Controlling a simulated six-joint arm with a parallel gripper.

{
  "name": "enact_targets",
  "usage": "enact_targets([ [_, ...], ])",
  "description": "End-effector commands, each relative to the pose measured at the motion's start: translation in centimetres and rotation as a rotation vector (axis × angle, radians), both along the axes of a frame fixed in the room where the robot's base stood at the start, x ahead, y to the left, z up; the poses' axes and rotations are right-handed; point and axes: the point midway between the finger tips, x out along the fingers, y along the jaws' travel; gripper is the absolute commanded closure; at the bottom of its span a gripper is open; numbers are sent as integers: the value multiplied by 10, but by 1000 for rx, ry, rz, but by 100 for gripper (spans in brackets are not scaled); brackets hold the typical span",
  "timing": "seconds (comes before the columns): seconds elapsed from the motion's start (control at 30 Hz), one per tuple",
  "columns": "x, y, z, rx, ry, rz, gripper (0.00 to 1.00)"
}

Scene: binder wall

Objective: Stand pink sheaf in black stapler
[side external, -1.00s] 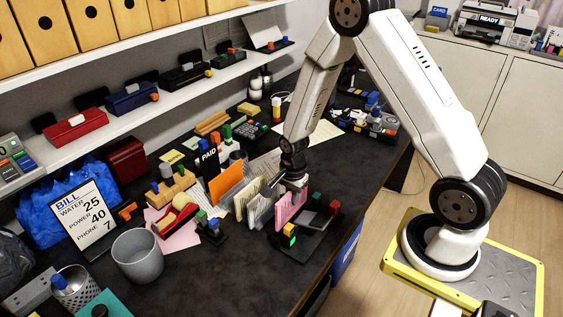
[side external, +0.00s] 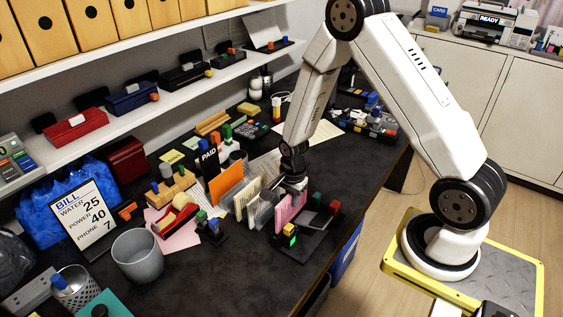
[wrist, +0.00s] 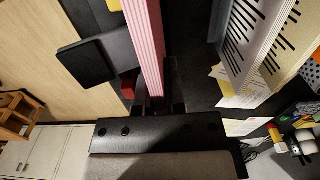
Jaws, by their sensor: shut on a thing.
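The pink sheaf (side external: 287,212) stands upright at the black stapler (side external: 318,238), near the front edge of the dark desk. My gripper (side external: 291,187) is above the sheaf and shut on its upper end. In the wrist view the pink striped sheaf (wrist: 146,40) runs up from between the dark fingers of my gripper (wrist: 160,100). A black part of the stapler (wrist: 86,63) shows just left of the sheaf there. The sheaf's lower edge is hard to make out, so I cannot tell whether it rests in the stapler.
File dividers with cream and white papers (side external: 253,200) stand close on the left of the sheaf; they also show in the wrist view (wrist: 245,45). A red tape dispenser (side external: 176,218) and grey cup (side external: 138,255) are further left.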

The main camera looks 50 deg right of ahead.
Motion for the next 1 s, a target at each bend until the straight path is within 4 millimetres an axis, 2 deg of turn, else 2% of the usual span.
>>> enact_targets([
  [1.0, 0, 0, -14, 0, 0, 0, 100],
])
